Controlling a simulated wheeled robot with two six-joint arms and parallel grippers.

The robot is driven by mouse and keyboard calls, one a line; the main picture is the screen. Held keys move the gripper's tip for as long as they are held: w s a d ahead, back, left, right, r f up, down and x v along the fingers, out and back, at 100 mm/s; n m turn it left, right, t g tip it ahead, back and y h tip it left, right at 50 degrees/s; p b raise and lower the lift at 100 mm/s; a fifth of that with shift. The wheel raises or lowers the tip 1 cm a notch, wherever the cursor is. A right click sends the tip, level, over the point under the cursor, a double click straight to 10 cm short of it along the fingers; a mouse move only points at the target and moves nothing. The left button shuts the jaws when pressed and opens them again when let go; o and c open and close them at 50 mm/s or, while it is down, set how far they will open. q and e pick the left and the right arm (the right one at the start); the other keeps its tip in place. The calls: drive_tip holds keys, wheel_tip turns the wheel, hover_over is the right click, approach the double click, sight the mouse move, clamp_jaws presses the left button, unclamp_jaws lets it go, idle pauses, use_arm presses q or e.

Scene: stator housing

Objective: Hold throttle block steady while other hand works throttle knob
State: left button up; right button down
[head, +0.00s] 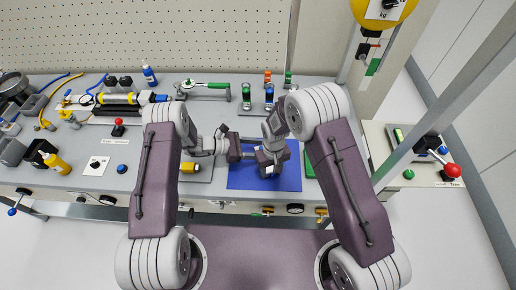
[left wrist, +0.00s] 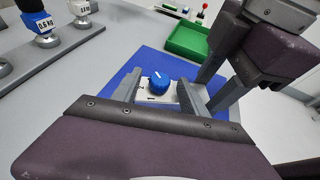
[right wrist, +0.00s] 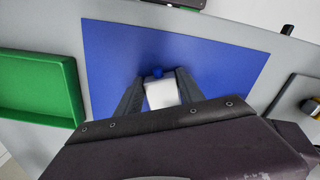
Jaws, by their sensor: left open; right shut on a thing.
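The throttle block (right wrist: 162,96) is a small white block on the blue mat. Its blue throttle knob (left wrist: 159,82) has a white pointer line and shows in the left wrist view. My right gripper (right wrist: 160,76) is shut on the block, one finger on each side, as the right wrist view shows. My left gripper (left wrist: 158,78) is open, with its fingers on either side of the knob and visible gaps between.
The blue mat (head: 240,181) lies at the table's front middle. A green tray (right wrist: 40,88) is beside it. Weights on a grey strip (left wrist: 52,53) stand near my left gripper. Tools and bottles crowd the left table. My right gripper is close to my left one.

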use_arm(q)
clamp_jaws()
drive_tip(key=shift+w+m+g+h, duration=0.2)
drive_tip(key=shift+m+g+h, duration=0.1)
drive_tip(key=shift+m+g, duration=0.55)
unclamp_jaws()
drive_tip(key=v, duration=1.2)
